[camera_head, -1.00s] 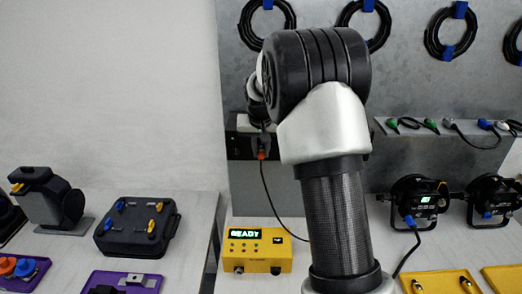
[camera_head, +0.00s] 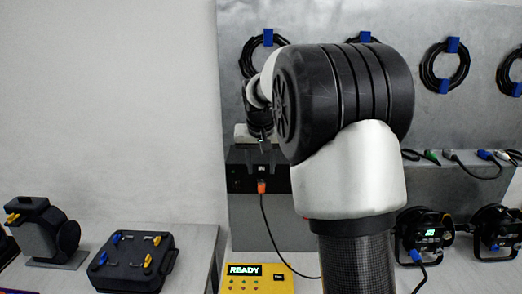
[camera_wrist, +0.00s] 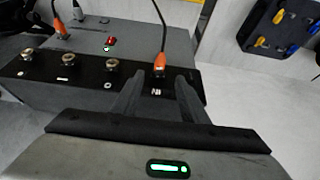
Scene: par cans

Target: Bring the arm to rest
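My arm rises in front of the head camera and bends over at a large black joint, hiding much of the back panel. My gripper (camera_wrist: 158,88) shows in the wrist view with its two grey fingers apart and nothing between them. Beyond the fingertips an orange plug (camera_wrist: 159,66) with a black cable sits in a black panel (camera_wrist: 85,78). In the head view the orange plug (camera_head: 262,187) is on the front of a dark box (camera_head: 243,170), below the far end of my arm. The gripper's fingers are hard to make out there.
A yellow box (camera_head: 258,284) reading READY stands on the bench. A black case (camera_head: 132,262) and a black device (camera_head: 44,232) are at left. Cable coils (camera_head: 445,66) hang on the grey wall. Black lamp units (camera_head: 424,236) stand at right. The upper left is clear.

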